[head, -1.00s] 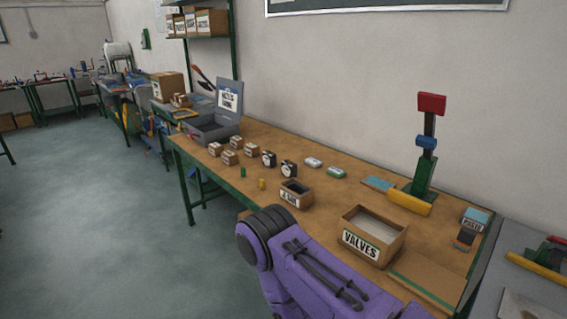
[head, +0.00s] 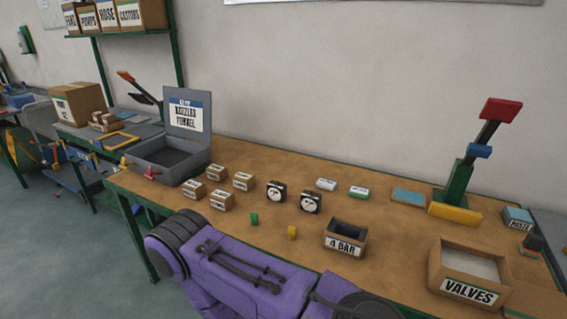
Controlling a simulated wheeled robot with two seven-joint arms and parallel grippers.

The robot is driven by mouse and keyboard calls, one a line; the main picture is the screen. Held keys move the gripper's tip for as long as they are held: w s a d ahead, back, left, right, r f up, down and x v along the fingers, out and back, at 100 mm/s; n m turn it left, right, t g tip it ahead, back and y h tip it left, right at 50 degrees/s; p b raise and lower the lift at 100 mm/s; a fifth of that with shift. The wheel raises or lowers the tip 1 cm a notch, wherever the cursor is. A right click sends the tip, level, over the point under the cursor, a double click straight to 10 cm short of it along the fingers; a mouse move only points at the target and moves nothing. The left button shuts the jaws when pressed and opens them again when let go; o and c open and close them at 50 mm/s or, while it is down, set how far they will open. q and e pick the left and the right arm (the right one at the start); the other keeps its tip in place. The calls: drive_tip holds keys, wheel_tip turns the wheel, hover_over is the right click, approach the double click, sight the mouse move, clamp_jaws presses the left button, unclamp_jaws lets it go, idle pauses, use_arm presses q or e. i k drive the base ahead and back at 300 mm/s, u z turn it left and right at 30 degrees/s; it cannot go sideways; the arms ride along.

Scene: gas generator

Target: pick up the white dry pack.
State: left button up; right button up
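A small white pack (head: 327,184) lies flat on the wooden workbench (head: 390,233), behind the two black-and-white gauges; its edge looks bluish. A similar pack, white and green (head: 358,191), lies just to its right, a small gap apart. Their labels are too small to read, and nothing touches or covers either pack. One of my purple arms crosses the bottom of the head view, in front of the bench. Neither of my grippers is in view.
Two gauges (head: 276,192) (head: 311,202) stand in front of the packs. Several small boxes (head: 243,182) and an open grey case (head: 168,152) are to the left.

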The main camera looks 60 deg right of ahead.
sight(324, 183)
drive_tip(key=i, duration=1.95)
drive_tip(key=z, duration=3.9)
